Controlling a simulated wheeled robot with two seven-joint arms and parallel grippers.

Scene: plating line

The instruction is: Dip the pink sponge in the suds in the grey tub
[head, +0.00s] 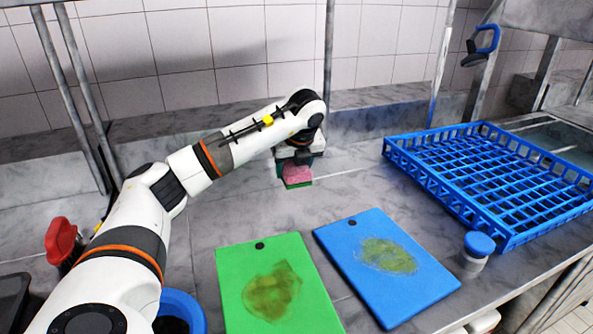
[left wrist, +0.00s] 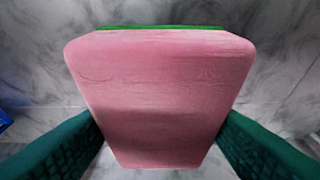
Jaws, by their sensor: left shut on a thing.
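The pink sponge (head: 297,173) has a green layer on its underside and hangs from my left gripper (head: 297,158) above the grey marble counter, behind the two boards. In the left wrist view the pink sponge (left wrist: 160,85) fills the middle, between the two green fingers of my left gripper (left wrist: 160,143), which is shut on it. A green edge shows along the sponge's far side. I cannot make out a grey tub or suds in either view. My right gripper is not in view.
A green board (head: 233,268) and a blue board (head: 340,237), both stained, lie in front. A blue rack (head: 437,188) stands right, with a blue-lidded jar (head: 474,257) near it. A blue bucket (head: 190,303), red-topped item (head: 61,238) and dark container (head: 12,293) are at left.

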